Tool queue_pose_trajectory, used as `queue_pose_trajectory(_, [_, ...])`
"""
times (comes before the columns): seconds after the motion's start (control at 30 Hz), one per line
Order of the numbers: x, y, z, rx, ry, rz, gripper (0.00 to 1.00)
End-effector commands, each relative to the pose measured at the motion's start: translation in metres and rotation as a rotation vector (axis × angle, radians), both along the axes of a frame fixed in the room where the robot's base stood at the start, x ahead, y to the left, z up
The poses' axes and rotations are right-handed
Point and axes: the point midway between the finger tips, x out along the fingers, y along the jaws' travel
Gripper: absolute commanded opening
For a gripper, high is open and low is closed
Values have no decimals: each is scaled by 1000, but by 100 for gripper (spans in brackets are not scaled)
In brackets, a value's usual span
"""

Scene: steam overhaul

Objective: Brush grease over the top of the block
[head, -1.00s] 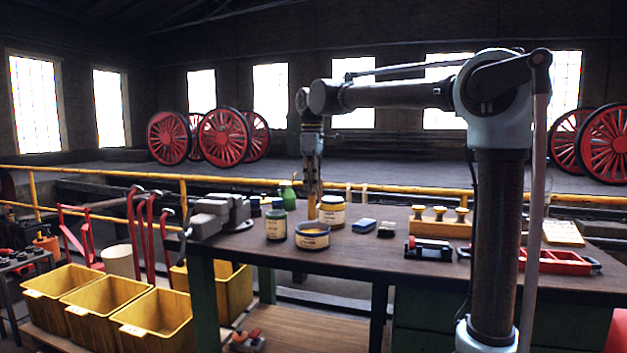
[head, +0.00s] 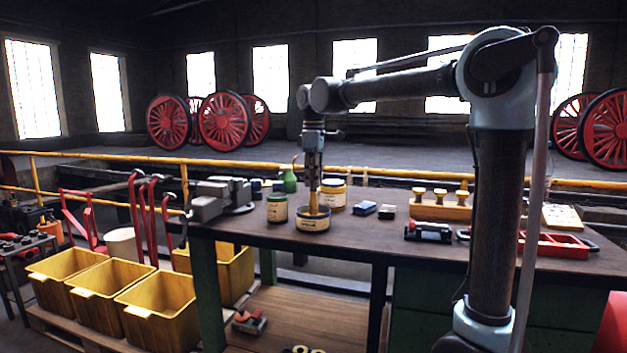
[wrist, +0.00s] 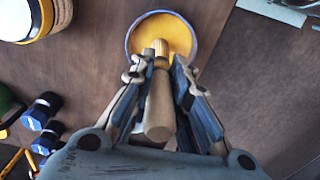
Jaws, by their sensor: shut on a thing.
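My gripper (head: 313,182) is shut on a brush (wrist: 160,112) with a pale wooden handle, and it also shows in the wrist view (wrist: 157,95). The brush points down, and its bristles reach over or into the open grease tin (head: 312,223). The tin shows in the wrist view as a round rim (wrist: 129,40) around yellow grease (wrist: 180,35). How deep the bristles sit is unclear. A grey vise (head: 222,198) stands at the bench's left end. A small blue block-like item (head: 364,209) lies right of the tin; I cannot tell which thing is the task's block.
A green jar (head: 277,209) stands left of the tin and a yellow-labelled jar (head: 333,195) behind it. A green bottle (head: 289,181) is farther back. A wooden rack (head: 440,207) and red tray (head: 555,246) are on the right. The bench front (head: 345,238) is mostly clear.

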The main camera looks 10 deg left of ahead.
Motion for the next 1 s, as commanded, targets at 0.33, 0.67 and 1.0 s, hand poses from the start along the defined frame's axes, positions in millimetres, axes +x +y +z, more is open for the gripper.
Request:
queue_pose_trajectory(0.33, [0,0,0,0,0,0,0])
queue_pose_trajectory(0.67, [0,0,-3,0,0,1,0])
queue_pose_trajectory(1.0, [0,1,-6,0,0,1,0])
